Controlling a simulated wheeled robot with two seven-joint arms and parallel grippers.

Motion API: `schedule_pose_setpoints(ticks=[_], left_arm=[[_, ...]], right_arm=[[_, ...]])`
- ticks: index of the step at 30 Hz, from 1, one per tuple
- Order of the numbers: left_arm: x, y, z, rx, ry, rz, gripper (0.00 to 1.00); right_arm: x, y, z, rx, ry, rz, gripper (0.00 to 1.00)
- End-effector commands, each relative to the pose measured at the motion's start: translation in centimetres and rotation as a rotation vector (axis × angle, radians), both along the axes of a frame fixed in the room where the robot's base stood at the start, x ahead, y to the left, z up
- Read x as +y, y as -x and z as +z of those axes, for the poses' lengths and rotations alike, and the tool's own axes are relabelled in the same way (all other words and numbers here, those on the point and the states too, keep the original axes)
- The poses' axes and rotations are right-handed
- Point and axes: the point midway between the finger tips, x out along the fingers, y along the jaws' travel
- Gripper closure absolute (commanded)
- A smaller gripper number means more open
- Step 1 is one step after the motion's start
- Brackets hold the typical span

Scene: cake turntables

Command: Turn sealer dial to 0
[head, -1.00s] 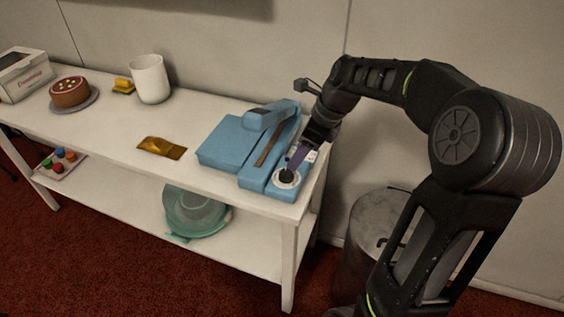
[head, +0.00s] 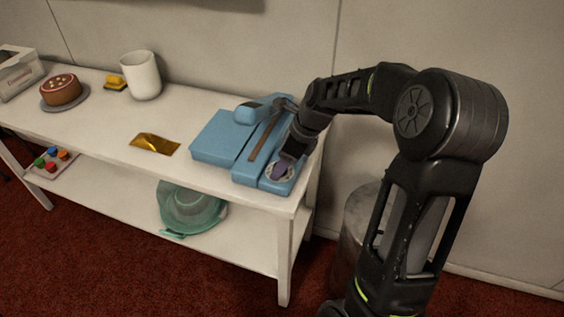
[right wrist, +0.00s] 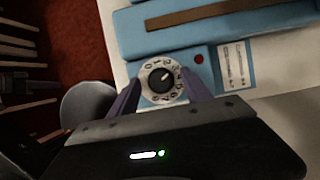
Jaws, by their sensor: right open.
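The blue sealer (head: 223,138) sits at the right end of the white table, with its dial (head: 279,172) on the front right part. In the right wrist view the dial (right wrist: 161,79) is a black knob on a white numbered plate; its white pointer line aims toward the upper right. My right gripper (head: 284,170) is over the dial; in the right wrist view its purple fingers (right wrist: 162,88) are open, one on each side of the dial plate, apart from the knob. Whether they touch the plate, I cannot tell. My left gripper is not in view.
A gold pouch (head: 155,144) lies left of the sealer. A white cup (head: 141,75), a sponge (head: 115,83) and a cake (head: 61,89) stand farther left. A metal bin (head: 358,215) stands right of the table.

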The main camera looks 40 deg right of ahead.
Motion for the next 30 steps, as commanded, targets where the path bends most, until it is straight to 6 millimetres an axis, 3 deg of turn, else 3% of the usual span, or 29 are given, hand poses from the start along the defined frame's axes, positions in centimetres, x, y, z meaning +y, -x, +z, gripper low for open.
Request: schedule_pose_setpoints(ticks=[5, 26, 30], left_arm=[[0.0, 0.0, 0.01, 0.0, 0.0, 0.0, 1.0], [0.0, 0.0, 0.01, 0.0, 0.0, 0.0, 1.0], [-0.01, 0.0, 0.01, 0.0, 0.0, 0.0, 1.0]], right_arm=[[0.0, 0.0, 0.02, 0.0, 0.0, 0.0, 0.43], [0.01, 0.02, 0.05, 0.001, -0.001, 0.0, 1.0], [0.02, 0.02, 0.05, 0.0, 0.0, 0.001, 1.0]])
